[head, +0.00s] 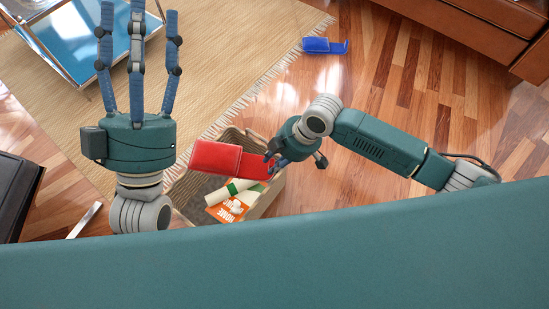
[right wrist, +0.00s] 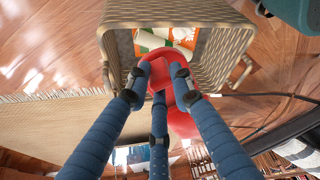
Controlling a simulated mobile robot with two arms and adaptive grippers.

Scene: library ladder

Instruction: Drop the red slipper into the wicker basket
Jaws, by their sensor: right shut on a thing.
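The red slipper (head: 214,160) is held in my right gripper (head: 275,160), which is shut on one end of it. In the head view the slipper covers part of the wicker basket (head: 268,200), with its left end out past the basket's left side. In the right wrist view the red slipper (right wrist: 163,76) is between my fingers, in front of the near edge of the basket (right wrist: 238,58). Its height above the rim is hard to tell. My left gripper (head: 138,10) is empty, its fingers spread and pointing up the picture.
The basket holds an orange magazine (head: 228,210) and a rolled paper (head: 230,191). A blue slipper (head: 323,46) lies on the wood floor by the fringe of the beige rug (head: 230,60). A glass-topped table (head: 70,40) and brown leather furniture (head: 470,40) stand further back.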

